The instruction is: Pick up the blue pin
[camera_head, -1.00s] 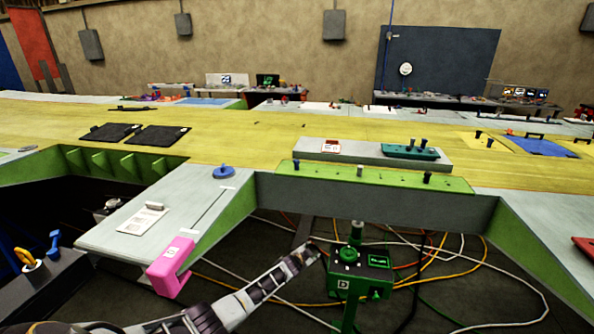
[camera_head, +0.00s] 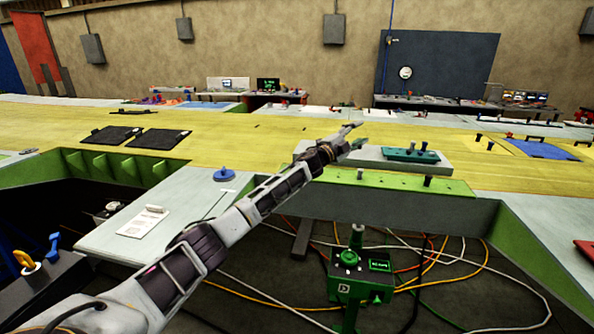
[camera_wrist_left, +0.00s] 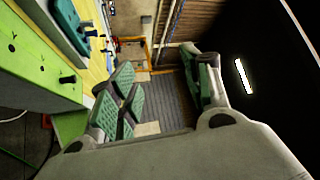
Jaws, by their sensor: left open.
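A blue pin-like piece (camera_head: 54,243) stands at the lower left in the head view, on a dark surface beside yellow and blue handles. A round blue knob (camera_head: 224,174) sits on the pale panel; I cannot tell which of the two is the blue pin. My left gripper (camera_head: 356,135) is raised near the pale block in the middle, far from both. In the left wrist view its green-padded fingers (camera_wrist_left: 165,88) are apart with nothing between them, and neither blue piece can be made out. My right gripper is out of view.
A teal holder with dark pins (camera_head: 411,155) sits on the pale block, right of my gripper. A green strip with dark pins (camera_head: 400,181) runs along the table's near edge. A green station (camera_head: 358,278) and loose cables stand below. The yellow table top (camera_head: 240,140) has free room.

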